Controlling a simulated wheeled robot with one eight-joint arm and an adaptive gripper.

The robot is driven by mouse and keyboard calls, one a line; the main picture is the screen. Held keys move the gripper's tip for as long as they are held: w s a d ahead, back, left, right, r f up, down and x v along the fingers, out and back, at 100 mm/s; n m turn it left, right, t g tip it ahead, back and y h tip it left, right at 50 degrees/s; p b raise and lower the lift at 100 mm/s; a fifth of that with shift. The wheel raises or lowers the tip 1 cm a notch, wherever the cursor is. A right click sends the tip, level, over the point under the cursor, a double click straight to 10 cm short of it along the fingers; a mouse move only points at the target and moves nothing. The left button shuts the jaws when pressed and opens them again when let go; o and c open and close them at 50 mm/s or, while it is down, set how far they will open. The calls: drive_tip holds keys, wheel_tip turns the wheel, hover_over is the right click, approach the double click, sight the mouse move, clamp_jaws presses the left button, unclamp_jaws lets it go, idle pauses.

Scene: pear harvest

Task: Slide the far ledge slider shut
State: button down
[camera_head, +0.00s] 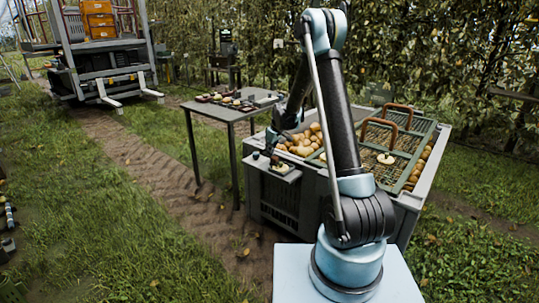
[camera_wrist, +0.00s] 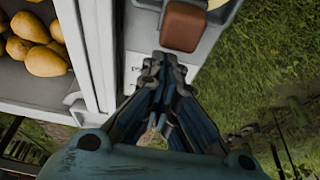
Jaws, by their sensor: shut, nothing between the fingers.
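My gripper (camera_wrist: 161,68) is shut and empty, its fingertips pointing at a pale ledge (camera_wrist: 135,60) along the bin's outer side. Just ahead of the fingertips is a rounded red-brown block (camera_wrist: 184,27), which may be the slider's grip. I cannot tell whether the fingertips touch it. A pale yellow thing (camera_wrist: 216,3) is cut off at the top edge. In the head view the ledge (camera_head: 293,177) juts from the grey bin's near left side, with small items on it. My gripper (camera_head: 276,142) is small and dark there, above the ledge, and the slider's position is unclear.
The grey bin (camera_head: 425,200) holds pears (camera_head: 303,143) and green mesh trays with brown handles (camera_head: 379,127). A grey table (camera_head: 228,113) with small items stands behind on the left. A wheeled machine with orange crates (camera_head: 98,20) is far left. Grass lies open left of the bin.

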drive_tip(key=shift+w+a, duration=0.9)
drive_tip(key=shift+a, duration=0.25)
drive_tip(key=v, duration=1)
drive_tip(key=shift+a+r, duration=0.1)
drive_tip(key=s+d+r+m, duration=0.2)
drive_tip(key=s+d+r, duration=0.25)
drive_tip(key=s, duration=0.45)
drive_tip(key=s+d+r+m+h, duration=0.1)
drive_tip(key=s+d+r, duration=0.2)
drive_tip(key=s+d, duration=0.4)
drive_tip(key=s+d+r+m, duration=0.2)
drive_tip(key=s+d+r, duration=0.2)
drive_tip(key=s, duration=0.6)
drive_tip(key=s+d+f+m+h, duration=0.1)
drive_tip(key=s+d+f, duration=0.3)
drive_tip(key=s, duration=0.8)
drive_tip(key=s+d+f+m+h, duration=0.1)
drive_tip(key=s+d+f+m, duration=0.3)
drive_tip(key=s, duration=0.8)
drive_tip(key=shift+s+d+f, duration=0.2)
drive_tip(key=shift+s, duration=0.1)
